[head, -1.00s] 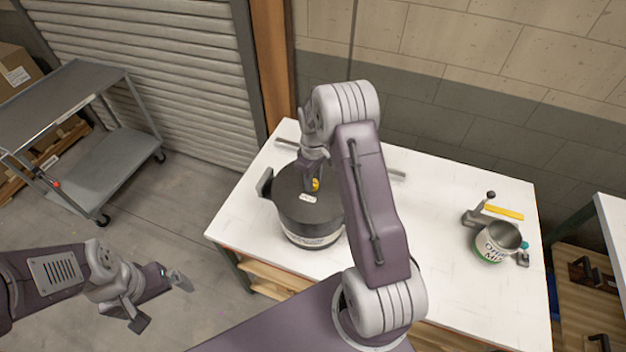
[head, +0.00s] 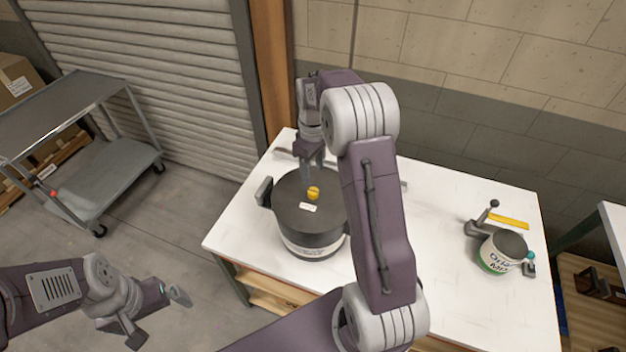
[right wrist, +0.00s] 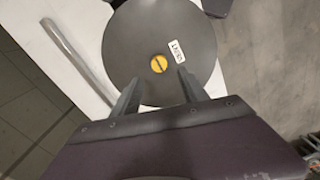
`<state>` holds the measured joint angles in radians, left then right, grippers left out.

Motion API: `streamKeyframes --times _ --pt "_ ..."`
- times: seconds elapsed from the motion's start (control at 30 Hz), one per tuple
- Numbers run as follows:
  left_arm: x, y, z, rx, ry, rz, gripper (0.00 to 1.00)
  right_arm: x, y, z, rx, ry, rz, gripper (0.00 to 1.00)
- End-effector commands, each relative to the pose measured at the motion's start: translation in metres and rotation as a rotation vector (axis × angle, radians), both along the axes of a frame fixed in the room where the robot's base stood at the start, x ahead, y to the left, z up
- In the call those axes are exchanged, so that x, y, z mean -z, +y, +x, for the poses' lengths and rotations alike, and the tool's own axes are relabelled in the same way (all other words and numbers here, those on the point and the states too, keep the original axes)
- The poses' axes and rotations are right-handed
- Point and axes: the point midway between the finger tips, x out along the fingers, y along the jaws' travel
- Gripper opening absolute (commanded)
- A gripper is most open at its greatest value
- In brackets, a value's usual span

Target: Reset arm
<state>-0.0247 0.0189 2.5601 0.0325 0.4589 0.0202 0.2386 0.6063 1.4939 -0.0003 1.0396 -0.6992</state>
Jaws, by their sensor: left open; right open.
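My right gripper (right wrist: 153,95) is open above a dark grey lidded pot, its two fingers apart on either side below the yellow knob in the right wrist view. The pot (head: 315,248) stands upright on the white table, with a yellow knob (head: 313,193) and a small white label on its lid. The gap between fingers and knob shows nothing held. My left gripper (head: 157,317) is open and empty over the floor, left of the table. My right arm hides part of the pot's right side and the table behind it.
The white table (head: 450,215) also holds a small pot with a green-and-white label (head: 495,258) and a yellow strip (head: 508,221) at the right. A grey cart (head: 112,170) stands at the left. Floor lies clear between cart and table.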

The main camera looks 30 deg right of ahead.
Motion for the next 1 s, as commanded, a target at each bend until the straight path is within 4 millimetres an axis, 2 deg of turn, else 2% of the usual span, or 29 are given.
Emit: streamKeyframes --times 0.47,0.53,0.6,0.67,0.8,0.9,1.0 --pt "0.001 0.0 0.0 0.0 0.0 0.0 1.0 -0.001 0.001 0.0 -0.001 0.001 0.0 0.52" --pt "0.01 0.0 0.0 0.0 0.0 0.0 1.0 0.004 0.007 0.003 -0.017 -0.01 -0.003 0.52" --pt "0.026 0.0 0.0 0.0 0.0 0.0 1.0 -0.002 0.022 0.007 -0.054 -0.056 -0.011 0.52" --pt "0.043 0.0 0.0 0.0 0.0 0.0 1.0 0.002 0.042 -0.01 -0.094 -0.052 -0.009 0.52" --pt "0.07 0.0 0.0 0.0 0.0 0.0 1.0 0.03 0.083 -0.068 -0.097 -0.049 0.003 0.52" --pt "0.084 0.0 0.0 0.0 0.0 0.0 1.0 0.06 0.102 -0.115 -0.009 -0.053 0.012 0.52" --pt "0.09 0.0 0.0 0.0 0.0 0.0 1.0 0.087 0.11 -0.16 0.132 -0.054 0.02 0.52"
